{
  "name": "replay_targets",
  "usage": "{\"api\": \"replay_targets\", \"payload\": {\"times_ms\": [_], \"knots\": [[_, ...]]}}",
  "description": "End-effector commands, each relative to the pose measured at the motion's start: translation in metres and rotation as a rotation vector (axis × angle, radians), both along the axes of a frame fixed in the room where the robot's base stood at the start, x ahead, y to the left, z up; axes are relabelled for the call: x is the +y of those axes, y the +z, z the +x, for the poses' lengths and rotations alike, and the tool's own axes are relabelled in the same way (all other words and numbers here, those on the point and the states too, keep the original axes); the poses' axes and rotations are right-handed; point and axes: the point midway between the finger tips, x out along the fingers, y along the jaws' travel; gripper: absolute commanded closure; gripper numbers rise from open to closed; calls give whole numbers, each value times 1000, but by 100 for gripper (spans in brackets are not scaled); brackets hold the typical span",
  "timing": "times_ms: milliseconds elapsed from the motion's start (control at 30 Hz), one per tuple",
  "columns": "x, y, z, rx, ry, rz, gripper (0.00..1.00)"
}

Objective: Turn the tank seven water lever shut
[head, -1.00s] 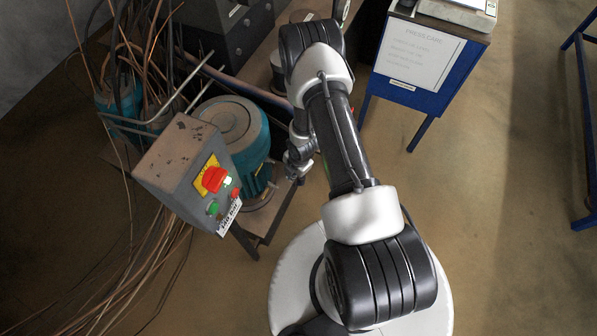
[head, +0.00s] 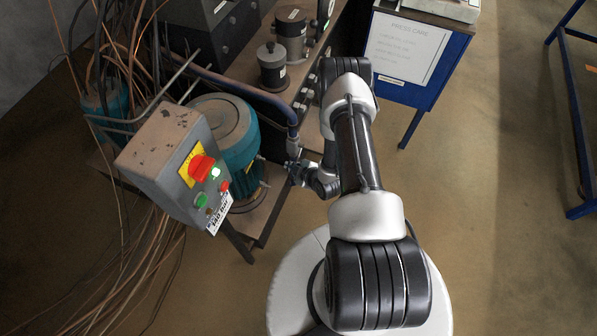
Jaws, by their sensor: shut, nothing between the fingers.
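No lever that I can make out as the tank seven water lever shows in the head view; my arm or other equipment may hide it. My gripper (head: 291,168) is small and dark in this view. It is shut and empty, pointing left, just below the bent end of a blue-grey pipe (head: 293,143) and right of the teal motor (head: 238,138). I cannot tell whether it touches anything there. Several small metal fittings (head: 304,94) sit along the bench edge, partly behind my arm.
A grey control box (head: 160,150) with red and green buttons stands left of my gripper, with loose copper wires (head: 120,215) around it. Dark cylinders (head: 271,68) stand on the bench behind. A blue cabinet (head: 410,62) stands at the back right.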

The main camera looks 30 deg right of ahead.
Motion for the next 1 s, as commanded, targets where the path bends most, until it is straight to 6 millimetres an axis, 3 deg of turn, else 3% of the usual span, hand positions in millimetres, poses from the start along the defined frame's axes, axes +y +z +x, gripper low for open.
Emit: {"api": "replay_targets", "payload": {"times_ms": [133,333,1000], "knots": [[3,-24,24,-3,3,-1,100],[-11,-48,30,0,0,0,100],[-18,-64,33,-23,2,-29,100]]}}
